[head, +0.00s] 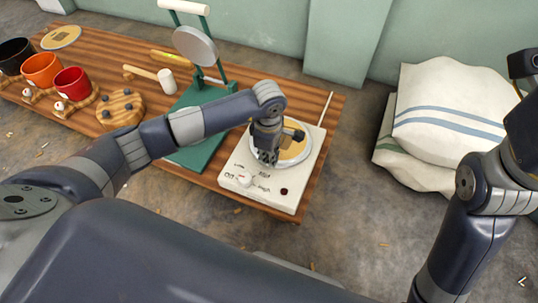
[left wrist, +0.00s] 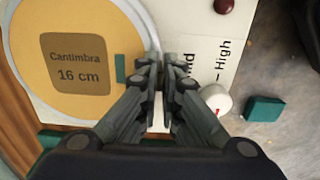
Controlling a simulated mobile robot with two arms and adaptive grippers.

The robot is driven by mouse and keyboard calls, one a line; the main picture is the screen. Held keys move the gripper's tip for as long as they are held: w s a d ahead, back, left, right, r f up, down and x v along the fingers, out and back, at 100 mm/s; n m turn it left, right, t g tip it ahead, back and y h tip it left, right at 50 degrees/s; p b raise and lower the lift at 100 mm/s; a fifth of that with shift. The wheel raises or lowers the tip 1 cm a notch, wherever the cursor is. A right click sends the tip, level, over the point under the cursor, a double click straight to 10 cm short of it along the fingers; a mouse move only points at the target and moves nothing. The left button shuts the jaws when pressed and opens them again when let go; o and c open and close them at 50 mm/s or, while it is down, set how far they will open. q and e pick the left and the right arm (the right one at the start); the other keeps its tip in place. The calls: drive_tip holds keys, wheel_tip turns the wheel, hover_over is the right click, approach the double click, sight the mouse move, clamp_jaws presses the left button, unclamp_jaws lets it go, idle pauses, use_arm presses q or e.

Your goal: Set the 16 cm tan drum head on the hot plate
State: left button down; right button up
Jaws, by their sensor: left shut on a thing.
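The hot plate (head: 262,194) is a cream box with a white knob and a dark red light, at the right end of the wooden table. The tan drum head (left wrist: 75,30) labelled "Cantimbra 16 cm" fills the left of the left wrist view. In the head view the tan drum head (head: 295,150) lies over the hot plate's round heating area, partly hidden by my gripper. My left gripper (head: 266,157) points down there, its fingers (left wrist: 160,70) shut at the drum head's rim. I cannot tell whether the drum head touches the plate.
A green press (head: 196,46) stands behind and left of the hot plate. A mallet (head: 167,80), red (head: 73,84) and orange (head: 40,70) drum cups and another tan disc (head: 61,37) are farther left. Sacks (head: 445,110) lie right, on the floor.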

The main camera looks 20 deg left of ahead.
use_arm(q)
drive_tip(key=c, duration=1.7)
unclamp_jaws()
wheel_tip(320, 180, up, 12)
drive_tip(key=shift+s, duration=0.1)
